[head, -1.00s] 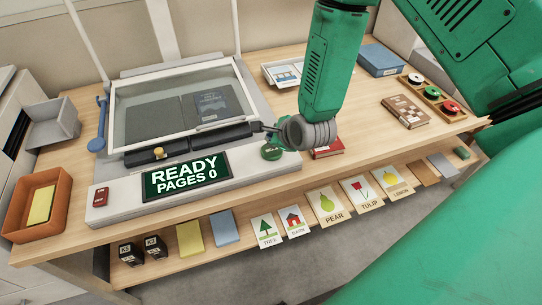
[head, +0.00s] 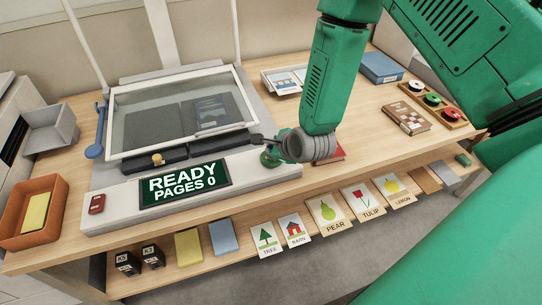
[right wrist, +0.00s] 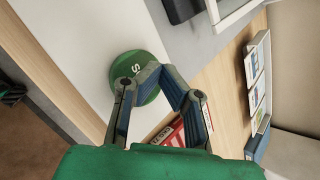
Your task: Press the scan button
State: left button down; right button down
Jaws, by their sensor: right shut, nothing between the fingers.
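The round green scan button (head: 271,160) sits at the right end of the scanner's pale front panel. In the right wrist view it is a green disc (right wrist: 122,68) marked with an "S". My right gripper (head: 258,139) is shut and empty, just above and beside the button in the head view. In the wrist view its fingertips (right wrist: 160,75) overlap the button's edge; I cannot tell whether they touch. The scanner's display (head: 184,183) reads "READY PAGES 0". An open book (head: 185,118) lies under the framed glass.
A red book (head: 330,155) lies close to the right of the button, partly behind my arm. A small red control (head: 97,204) is at the panel's left end. An orange tray (head: 14,229) stands at left. Picture cards line the lower shelf (head: 362,231).

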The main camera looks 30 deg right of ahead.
jog(key=shift+f, duration=0.15)
dwell(0.5)
jog(key=shift+f, duration=0.25)
jog(key=shift+f+b, duration=0.5)
jog(key=shift+b, duration=0.15)
dwell(0.5)
jog(key=shift+r, duration=0.1)
jog(key=shift+s+r+p, duration=0.1)
jog(key=shift+r+p, duration=0.65)
jog(key=shift+r, duration=0.1)
jog(key=shift+r, duration=0.1)
notch_tip(320, 180, up, 5)
jog(key=p, duration=0.4)
dwell(0.8)
